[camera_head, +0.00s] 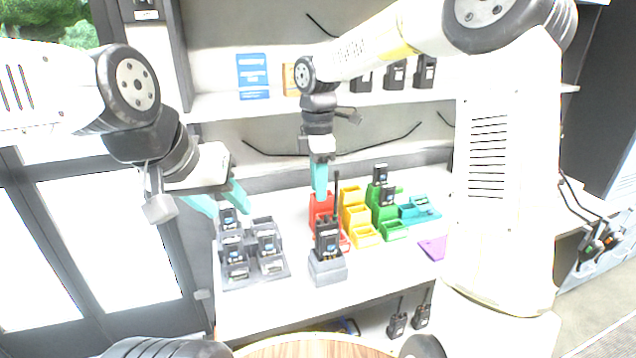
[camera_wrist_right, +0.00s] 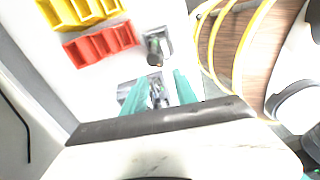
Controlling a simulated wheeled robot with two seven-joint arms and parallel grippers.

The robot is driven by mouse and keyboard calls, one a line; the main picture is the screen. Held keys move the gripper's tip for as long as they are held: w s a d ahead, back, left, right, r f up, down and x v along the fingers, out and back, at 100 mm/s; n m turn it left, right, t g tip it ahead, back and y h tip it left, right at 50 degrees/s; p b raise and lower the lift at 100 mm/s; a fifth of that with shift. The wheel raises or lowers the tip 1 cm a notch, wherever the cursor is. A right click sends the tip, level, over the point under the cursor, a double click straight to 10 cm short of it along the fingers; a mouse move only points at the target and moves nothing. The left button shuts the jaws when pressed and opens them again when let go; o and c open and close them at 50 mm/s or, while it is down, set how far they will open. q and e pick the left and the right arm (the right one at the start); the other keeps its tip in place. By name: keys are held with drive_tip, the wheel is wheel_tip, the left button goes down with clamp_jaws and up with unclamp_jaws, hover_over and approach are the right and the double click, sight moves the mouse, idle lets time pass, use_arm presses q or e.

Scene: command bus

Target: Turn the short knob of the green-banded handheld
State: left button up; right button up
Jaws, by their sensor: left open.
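A black handheld (camera_head: 327,241) with a long antenna stands upright in a single grey holder (camera_head: 328,271) at the table's front. It also shows in the right wrist view (camera_wrist_right: 154,47). I cannot make out a green band or tell its knobs apart. My left gripper (camera_head: 218,205) is open and empty, its teal fingers apart above the grey multi-slot tray (camera_head: 240,281). My right gripper (camera_head: 320,190) points down by the red bins, behind and above the handheld. In the right wrist view its fingers (camera_wrist_right: 160,88) are apart with nothing held between them.
Several handhelds (camera_head: 266,243) stand in the grey tray. Red, yellow (camera_head: 366,237), green (camera_head: 393,231) and teal (camera_head: 420,212) bins line the table; two handhelds (camera_head: 388,196) stand in the green ones. A purple piece (camera_head: 433,248) lies right. The front table strip is clear.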

sight(319, 219)
drive_tip(key=shift+s+d+n, duration=0.1)
drive_tip(key=shift+s+n, duration=0.1)
drive_tip(key=shift+n, duration=0.9)
drive_tip(key=shift+f, duration=0.2)
wheel_tip(319, 219, down, 8)
drive_tip(key=shift+r, duration=0.25)
clamp_jaws()
